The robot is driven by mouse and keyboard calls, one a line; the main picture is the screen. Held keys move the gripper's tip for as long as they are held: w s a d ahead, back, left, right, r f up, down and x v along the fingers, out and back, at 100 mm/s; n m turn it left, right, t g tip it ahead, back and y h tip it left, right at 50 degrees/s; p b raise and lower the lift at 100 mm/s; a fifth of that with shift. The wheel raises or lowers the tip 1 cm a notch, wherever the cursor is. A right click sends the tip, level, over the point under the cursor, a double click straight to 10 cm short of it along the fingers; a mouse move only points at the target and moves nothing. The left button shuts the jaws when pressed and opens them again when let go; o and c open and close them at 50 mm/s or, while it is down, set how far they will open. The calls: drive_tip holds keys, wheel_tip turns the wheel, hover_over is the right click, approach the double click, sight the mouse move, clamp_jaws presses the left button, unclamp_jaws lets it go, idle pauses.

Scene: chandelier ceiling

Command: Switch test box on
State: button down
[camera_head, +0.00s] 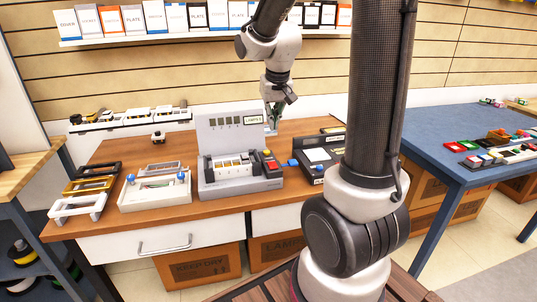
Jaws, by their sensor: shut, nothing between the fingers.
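The test box (240,184) is a grey unit on the wooden workbench, with an upright back panel, a row of white parts in its front, and a yellow and a red button (269,160) at its right side. A small green-lit label shows at the upper right of its panel. My gripper (273,124) is shut and empty, pointing down at the right edge of the back panel, above and behind the buttons. I cannot tell whether it touches the panel. The switch's position is too small to tell.
A white tray with blue knobs (156,193) and several frames (83,188) stand left of the box. A dark unit (318,158) stands close on its right. A shelf of boxes (190,20) runs above. A blue table (450,135) is at right.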

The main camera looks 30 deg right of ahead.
sight(270, 162)
drive_tip(key=x, duration=0.9)
drive_tip(key=s+x, duration=0.1)
drive_tip(key=x, duration=0.4)
drive_tip(key=shift+s+a+f, duration=0.1)
drive_tip(key=shift+f+g, duration=0.35)
drive_tip(key=shift+g, duration=0.05)
drive_tip(key=shift+s+a+r, duration=0.1)
drive_tip(key=shift+s+r, duration=0.3)
drive_tip(key=shift+s, duration=0.2)
